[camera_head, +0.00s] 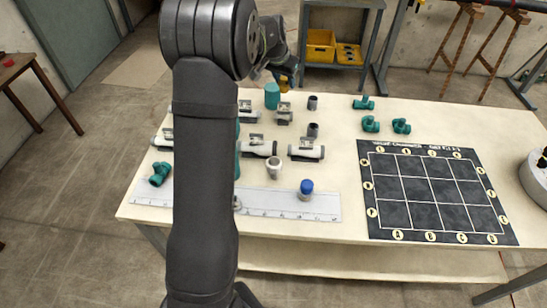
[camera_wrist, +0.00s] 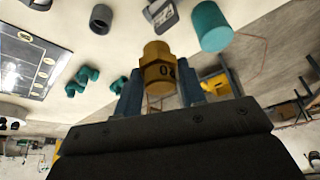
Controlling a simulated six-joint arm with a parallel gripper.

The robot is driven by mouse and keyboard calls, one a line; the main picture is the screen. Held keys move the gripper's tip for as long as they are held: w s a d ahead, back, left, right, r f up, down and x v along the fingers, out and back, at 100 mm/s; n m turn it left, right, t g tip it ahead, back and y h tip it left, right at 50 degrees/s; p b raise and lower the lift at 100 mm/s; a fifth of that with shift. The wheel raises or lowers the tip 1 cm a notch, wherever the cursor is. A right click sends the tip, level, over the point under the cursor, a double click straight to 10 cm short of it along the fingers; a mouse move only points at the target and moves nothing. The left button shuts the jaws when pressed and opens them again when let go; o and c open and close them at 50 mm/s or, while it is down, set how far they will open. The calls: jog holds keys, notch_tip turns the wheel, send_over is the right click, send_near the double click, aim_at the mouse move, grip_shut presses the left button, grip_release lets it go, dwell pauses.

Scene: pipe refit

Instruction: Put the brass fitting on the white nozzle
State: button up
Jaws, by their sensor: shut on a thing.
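My gripper (camera_wrist: 160,88) is shut on the yellow brass fitting (camera_wrist: 158,62), which stands out between the two blue fingers and bears dark marks. In the head view the fitting (camera_head: 284,86) shows small at the table's far edge, partly hidden by my gripper (camera_head: 287,74). Several white pipe pieces with dark ends, such as one at the middle (camera_head: 306,152), lie on the table. A pale upright hollow piece (camera_head: 274,168) stands nearer the front. I cannot tell for sure which is the white nozzle. The fitting is apart from all of these.
A teal cylinder (camera_head: 272,96) stands close to the fitting and also shows in the wrist view (camera_wrist: 212,27). Dark grey rings (camera_head: 312,102), teal joints (camera_head: 371,124), a blue-capped piece (camera_head: 306,188) and a long ruler (camera_head: 270,207) are around. A black grid mat (camera_head: 425,190) lies right, bare.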

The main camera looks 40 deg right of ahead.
jog(key=s+a+r+m, duration=0.1)
jog(key=s+a, duration=0.4)
jog(key=s, duration=0.4)
jog(key=s+a+r+m+g, duration=0.1)
jog(key=s+a+m, duration=0.1)
jog(key=s+a, duration=0.5)
jog(key=s+a+r+m, duration=0.1)
jog(key=s+a, duration=0.3)
jog(key=s, duration=0.7)
send_over(274, 161)
notch_tip(274, 161, down, 7)
jog(key=shift+s+f, duration=0.1)
jog(key=shift+f, duration=2.05)
jog(key=shift+f, duration=0.15)
jog(key=o, duration=1)
jog(key=shift+o, duration=0.2)
